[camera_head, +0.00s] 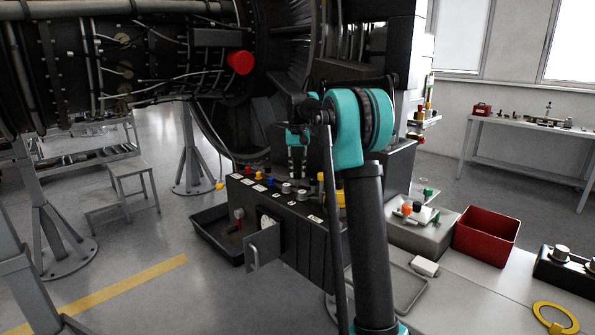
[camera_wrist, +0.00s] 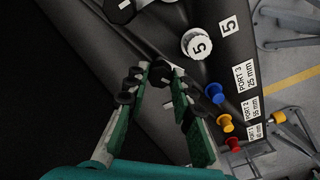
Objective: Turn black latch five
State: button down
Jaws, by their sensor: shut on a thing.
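My gripper (camera_wrist: 160,82) reaches down to the top of a dark console (camera_head: 290,228), its green-padded fingers closed on a small black latch (camera_wrist: 160,74). The latch is mostly hidden by the dark fingertips, and I cannot read a number on it. Beside it are a white knob marked 5 (camera_wrist: 197,43) and a white label 5 (camera_wrist: 228,25). In the head view my gripper (camera_head: 297,172) is over the console's knob row; the latch cannot be made out there.
Blue (camera_wrist: 214,92), yellow (camera_wrist: 226,123) and red (camera_wrist: 233,144) knobs stand by port labels. A grey bracket (camera_head: 263,247) juts from the console front. A black tray (camera_head: 212,232) is left; a red bin (camera_head: 486,234) is right. The engine (camera_head: 150,60) is behind.

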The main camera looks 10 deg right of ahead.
aim_at(297, 173)
jog(key=n, duration=0.5)
jog(key=shift+n, duration=0.3)
jog(key=n, duration=0.5)
jog(key=shift+n, duration=0.4)
jog(key=c, duration=1.3)
grip_release()
jog(key=shift+r, duration=0.1)
notch_tip(297, 173, up, 12)
jog(key=shift+f, duration=0.1)
jog(key=shift+s, duration=0.1)
